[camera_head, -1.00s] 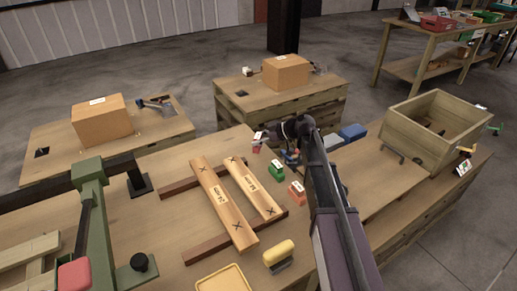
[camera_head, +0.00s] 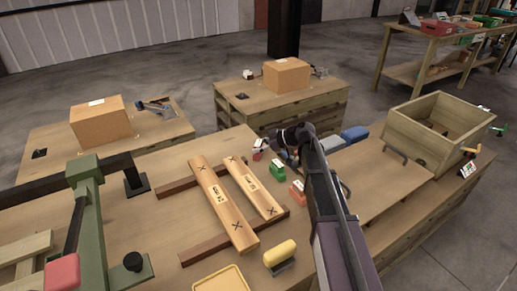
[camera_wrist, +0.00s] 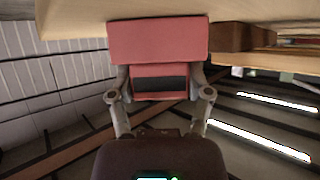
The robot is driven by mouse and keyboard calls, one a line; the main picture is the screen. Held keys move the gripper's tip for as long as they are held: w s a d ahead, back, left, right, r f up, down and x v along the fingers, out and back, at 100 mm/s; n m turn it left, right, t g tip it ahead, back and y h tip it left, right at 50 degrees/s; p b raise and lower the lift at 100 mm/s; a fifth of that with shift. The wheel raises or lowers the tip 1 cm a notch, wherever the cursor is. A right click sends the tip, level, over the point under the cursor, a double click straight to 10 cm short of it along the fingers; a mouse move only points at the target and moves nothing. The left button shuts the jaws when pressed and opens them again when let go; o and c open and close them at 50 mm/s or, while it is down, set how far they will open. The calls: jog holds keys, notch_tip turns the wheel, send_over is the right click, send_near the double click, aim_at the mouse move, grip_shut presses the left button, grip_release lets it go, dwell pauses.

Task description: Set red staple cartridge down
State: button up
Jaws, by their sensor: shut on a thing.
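The red staple cartridge (camera_wrist: 158,41) fills the upper middle of the wrist view, held between the fingers of my gripper (camera_wrist: 160,82). In the head view the red cartridge (camera_head: 257,155) shows small, with a pale label on top, at the far edge of the workbench, beyond the wooden slats. My gripper (camera_head: 268,145) reaches it from the right and is shut on it. The bench surface is close to the cartridge; I cannot tell whether they touch. A green cartridge (camera_head: 277,171) and an orange-red cartridge (camera_head: 297,193) stand nearer on the bench, right of the slats.
Two labelled wooden slats (camera_head: 222,205) lie across darker strips left of the cartridges. Blue blocks (camera_head: 354,133) and an open wooden crate (camera_head: 411,136) are to the right. A yellow-handled tool (camera_head: 280,254) and a yellow tray (camera_head: 222,280) are in front. A green-framed fixture (camera_head: 90,220) stands at left.

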jog(key=shift+f, duration=0.15)
jog(key=o, duration=1.2)
jog(key=shift+d+r+p, duration=0.3)
jog(key=shift+d+r, duration=0.05)
jog(key=shift+r, duration=0.1)
jog(key=shift+p+v, duration=2.55)
jog(key=shift+v, duration=3.05)
